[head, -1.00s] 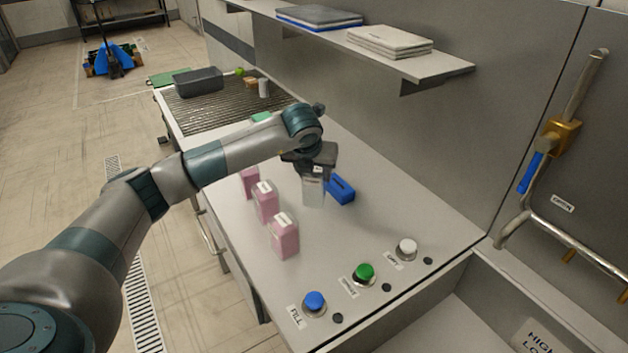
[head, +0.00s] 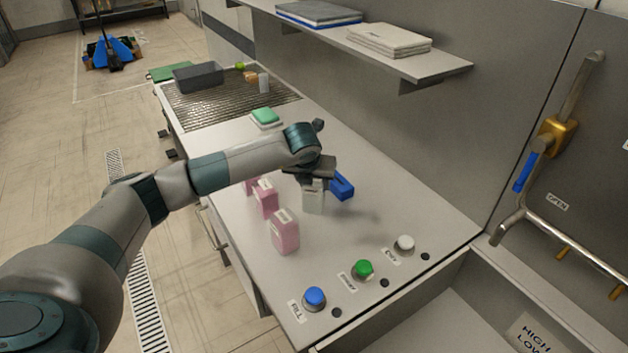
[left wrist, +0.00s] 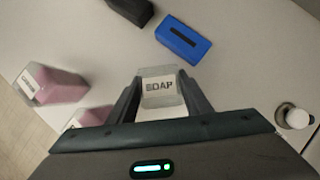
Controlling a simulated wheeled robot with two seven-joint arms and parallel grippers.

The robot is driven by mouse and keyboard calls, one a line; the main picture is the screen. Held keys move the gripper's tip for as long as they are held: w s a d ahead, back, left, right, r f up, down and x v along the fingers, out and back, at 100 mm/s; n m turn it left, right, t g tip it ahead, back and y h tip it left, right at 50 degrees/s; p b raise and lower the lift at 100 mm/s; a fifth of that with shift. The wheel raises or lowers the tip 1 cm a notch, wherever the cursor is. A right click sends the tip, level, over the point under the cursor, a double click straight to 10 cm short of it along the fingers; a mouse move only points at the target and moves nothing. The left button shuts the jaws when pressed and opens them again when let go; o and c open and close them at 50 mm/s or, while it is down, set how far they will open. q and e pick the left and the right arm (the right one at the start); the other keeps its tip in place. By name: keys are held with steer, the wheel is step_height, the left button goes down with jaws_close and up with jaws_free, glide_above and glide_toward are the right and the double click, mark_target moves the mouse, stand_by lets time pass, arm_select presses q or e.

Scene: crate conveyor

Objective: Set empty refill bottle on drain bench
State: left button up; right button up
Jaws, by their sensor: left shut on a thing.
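The empty refill bottle (head: 313,203) is clear and greyish, with a SOAP label in the left wrist view (left wrist: 160,90). My left gripper (head: 313,180) is shut on it, with one finger on each side. The bottle looks upright, and a shadow lies on the counter to its right, so it seems to be slightly above the surface. The drain bench (head: 232,108) is the ribbed surface at the far end of the counter, well beyond the gripper. My right gripper is not in view.
Several pink-filled bottles (head: 285,235) stand left of the held bottle. A blue block (head: 342,186) lies close on its right. A shelf (head: 425,66) overhangs the right side.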

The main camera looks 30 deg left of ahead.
arm_select(q)
steer(key=o, duration=0.6)
steer(key=shift+f, duration=0.1)
steer(key=o, duration=0.5)
steer(key=shift+c, duration=0.2)
steer(key=shift+r, duration=0.2)
steer(key=shift+s+d+r+b, duration=0.1)
steer(key=shift+s+r+b, duration=0.2)
steer(key=shift+r+b, duration=0.15)
steer(key=b+v, duration=0.4)
steer(key=v, duration=0.6)
steer(key=shift+s+r, duration=0.2)
steer(key=shift+r, duration=0.15)
